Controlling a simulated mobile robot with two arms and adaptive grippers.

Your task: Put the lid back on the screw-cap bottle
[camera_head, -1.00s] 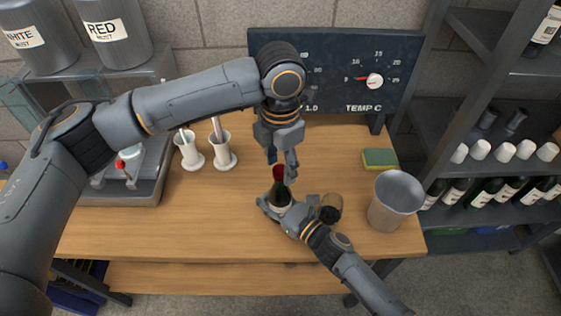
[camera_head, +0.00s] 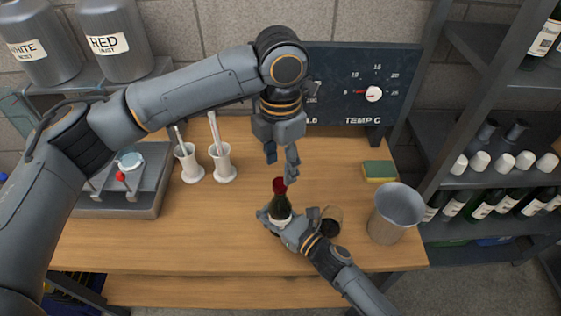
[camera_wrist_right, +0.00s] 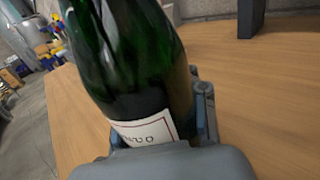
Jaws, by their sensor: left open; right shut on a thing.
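The green bottle (camera_head: 281,204) stands upright on the wooden table, with a red lid (camera_head: 279,185) at the top of its neck. My right gripper (camera_head: 285,219) is shut around the bottle's body, near its white label. The right wrist view shows the green glass (camera_wrist_right: 135,60) and part of the label (camera_wrist_right: 145,130) close up; the lid is out of that view. My left gripper (camera_head: 281,166) is open and empty, just above the lid, fingers pointing down. I cannot tell whether the lid is fully seated.
A brown-and-dark round container (camera_head: 331,222) is close beside my right gripper. A grey bucket (camera_head: 396,213) and a sponge (camera_head: 379,171) are to the right. Two white holders (camera_head: 223,164) with rods stand left. A dark gauge board (camera_head: 350,85) stands behind. The table's front left is clear.

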